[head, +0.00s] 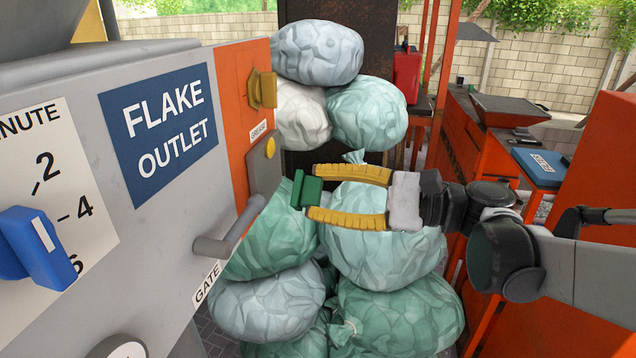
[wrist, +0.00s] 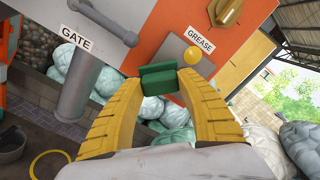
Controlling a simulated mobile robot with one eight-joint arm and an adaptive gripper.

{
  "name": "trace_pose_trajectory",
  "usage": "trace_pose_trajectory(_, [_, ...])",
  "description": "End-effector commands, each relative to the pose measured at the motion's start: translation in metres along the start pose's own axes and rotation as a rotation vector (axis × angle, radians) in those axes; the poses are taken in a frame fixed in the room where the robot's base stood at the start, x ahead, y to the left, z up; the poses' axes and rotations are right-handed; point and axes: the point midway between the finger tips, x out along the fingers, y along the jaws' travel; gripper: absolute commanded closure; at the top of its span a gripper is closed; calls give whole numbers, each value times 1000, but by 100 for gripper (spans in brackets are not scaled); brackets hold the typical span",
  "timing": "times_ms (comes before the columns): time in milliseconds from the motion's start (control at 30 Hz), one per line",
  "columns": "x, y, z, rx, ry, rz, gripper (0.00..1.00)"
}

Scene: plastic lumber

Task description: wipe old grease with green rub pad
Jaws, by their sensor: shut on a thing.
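The green rub pad (head: 307,190) is between the yellow fingertips of my gripper (head: 316,192), which is shut on it. The pad also shows in the wrist view (wrist: 158,77), across the fingertips. A grey plate (head: 262,172) on the orange end panel carries a round yellow spot (head: 270,148) under a GREASE label (head: 258,131). The spot also shows in the wrist view (wrist: 192,56), just above and right of the pad. I cannot tell whether it is grease or a cap. In the head view the pad is right of the plate, with a narrow gap between.
A grey GATE handle (head: 228,236) juts out left of the pad. Several stuffed bags (head: 375,270) are piled behind my gripper. An orange bench (head: 470,135) stands at right.

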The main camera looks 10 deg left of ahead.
Motion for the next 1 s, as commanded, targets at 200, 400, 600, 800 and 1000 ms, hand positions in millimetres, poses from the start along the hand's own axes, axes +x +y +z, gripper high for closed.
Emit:
trace_pose_trajectory(200, [-2, 0, 0, 0, -1, 0, 81])
trace_pose_trajectory(400, [-5, 0, 0, 0, 0, 0, 81])
trace_pose_trajectory(600, [-22, 0, -1, 0, 2, -2, 81])
trace_pose_trajectory(800, [-32, 0, 0, 0, 0, 0, 81])
trace_pose_trajectory(1000, [-32, 0, 0, 0, 0, 0, 81])
